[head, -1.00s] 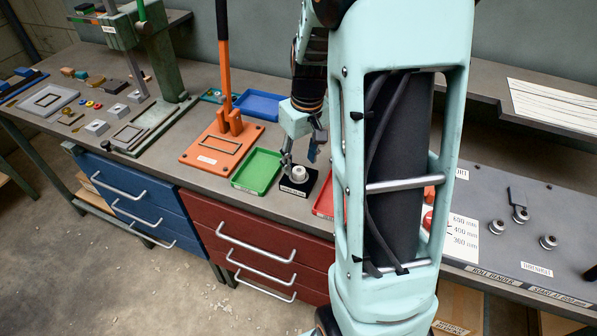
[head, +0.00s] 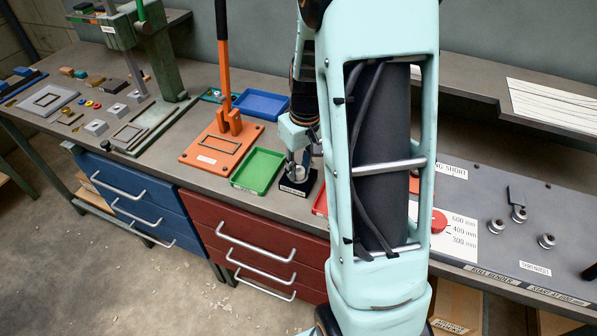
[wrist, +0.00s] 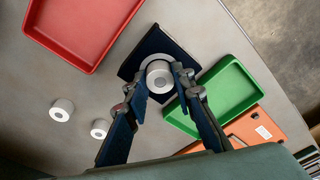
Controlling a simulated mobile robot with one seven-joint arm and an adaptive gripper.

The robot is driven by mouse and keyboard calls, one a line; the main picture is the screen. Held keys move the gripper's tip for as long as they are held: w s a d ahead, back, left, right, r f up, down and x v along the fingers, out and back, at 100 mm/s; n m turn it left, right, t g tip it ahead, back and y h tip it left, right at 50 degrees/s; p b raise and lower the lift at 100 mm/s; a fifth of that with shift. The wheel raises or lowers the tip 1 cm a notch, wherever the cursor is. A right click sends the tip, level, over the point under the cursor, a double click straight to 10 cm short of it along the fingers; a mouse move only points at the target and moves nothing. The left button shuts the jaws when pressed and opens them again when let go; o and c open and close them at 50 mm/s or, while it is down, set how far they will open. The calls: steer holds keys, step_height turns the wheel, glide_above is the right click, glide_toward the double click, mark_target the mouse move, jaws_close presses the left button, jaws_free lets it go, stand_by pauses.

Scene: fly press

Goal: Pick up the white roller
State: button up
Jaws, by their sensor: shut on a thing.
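The white roller (wrist: 160,77) is a short white cylinder with a grey centre, standing on a dark square stand (wrist: 150,47). In the wrist view my gripper (wrist: 164,82) is shut on it, one finger on each side. In the head view my gripper (head: 298,168) is low over the labelled black stand (head: 296,188), and the roller is mostly hidden by the fingers. I cannot tell whether the roller is clear of the stand.
A green tray (head: 258,171) stands close beside the stand, and a red tray (wrist: 82,28) on its other side. Two more white rollers, one (wrist: 62,110) and another (wrist: 100,129), stand on the bench. An orange press (head: 222,146) is beyond the green tray.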

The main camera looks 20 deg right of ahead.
mark_target(298, 168)
steer(key=shift+r+p, duration=0.45)
steer(key=shift+r, duration=0.1)
step_height(298, 168, up, 2)
steer(key=shift+r+p, duration=0.15)
steer(key=shift+p, duration=0.65)
steer(key=s+a+r+p, duration=0.6)
steer(key=s+a+r, duration=0.3)
steer(key=s, duration=0.1)
steer(key=shift+s+a+r, duration=0.2)
steer(key=shift+r, duration=0.05)
